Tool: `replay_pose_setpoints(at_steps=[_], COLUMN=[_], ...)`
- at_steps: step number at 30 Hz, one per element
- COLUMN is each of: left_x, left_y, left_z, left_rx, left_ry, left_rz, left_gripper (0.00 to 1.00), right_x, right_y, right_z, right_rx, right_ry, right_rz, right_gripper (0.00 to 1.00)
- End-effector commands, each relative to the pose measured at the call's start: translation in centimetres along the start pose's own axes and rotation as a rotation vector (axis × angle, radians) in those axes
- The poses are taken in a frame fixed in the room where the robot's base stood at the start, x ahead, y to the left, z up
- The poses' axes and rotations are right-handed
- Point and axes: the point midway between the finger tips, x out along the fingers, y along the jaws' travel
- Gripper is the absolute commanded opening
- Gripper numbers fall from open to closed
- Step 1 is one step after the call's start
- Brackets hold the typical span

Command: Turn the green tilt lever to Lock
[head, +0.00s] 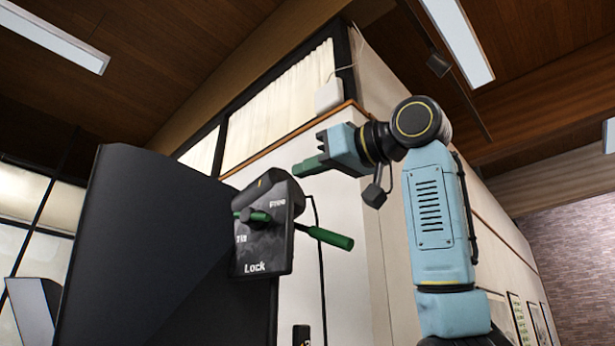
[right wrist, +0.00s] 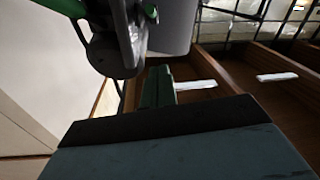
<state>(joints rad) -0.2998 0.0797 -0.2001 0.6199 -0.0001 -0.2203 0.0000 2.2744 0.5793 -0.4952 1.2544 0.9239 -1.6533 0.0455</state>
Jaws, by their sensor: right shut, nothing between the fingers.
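A dark label plate (head: 262,245) reads "Free" at upper right, a partly covered word at left, and "Lock" at the bottom. The green tilt lever (head: 260,216) lies roughly level across its face, above "Lock"; I cannot tell exactly which label it points at. A second green handle (head: 330,238) sticks out to the right of the plate. My right gripper (head: 296,170) is shut and empty, above and right of the plate, apart from the lever. Its green fingers show in the right wrist view (right wrist: 158,86). My left gripper is not in view.
A large dark panel (head: 150,240) stands left of and behind the plate. A white wall corner (head: 345,220) rises behind.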

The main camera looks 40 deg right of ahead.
Motion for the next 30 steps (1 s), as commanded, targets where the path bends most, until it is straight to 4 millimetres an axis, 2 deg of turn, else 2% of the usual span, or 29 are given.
replay_pose_setpoints(at_steps=[3, 10, 13, 18, 30], left_x=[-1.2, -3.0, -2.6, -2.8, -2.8], left_y=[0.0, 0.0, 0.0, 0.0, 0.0], left_z=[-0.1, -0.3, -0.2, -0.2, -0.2], left_rx=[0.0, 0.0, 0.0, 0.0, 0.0], left_ry=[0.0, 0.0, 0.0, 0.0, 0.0], left_rz=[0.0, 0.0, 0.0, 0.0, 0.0], left_gripper=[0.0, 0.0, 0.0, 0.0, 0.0], right_x=[2.7, 7.7, 7.8, 8.2, 8.2], right_y=[0.1, 0.1, 0.1, 0.1, 0.0], right_z=[-0.2, -0.2, 1.8, 3.3, 3.9], right_rx=[0.0, 0.001, 0.0, 0.001, 0.001], right_ry=[-0.005, -0.004, -0.002, -0.001, 0.0], right_rz=[-0.001, 0.0, 0.002, 0.001, 0.0], right_gripper=[0.0, 0.0, 0.0, 0.0, 0.0])
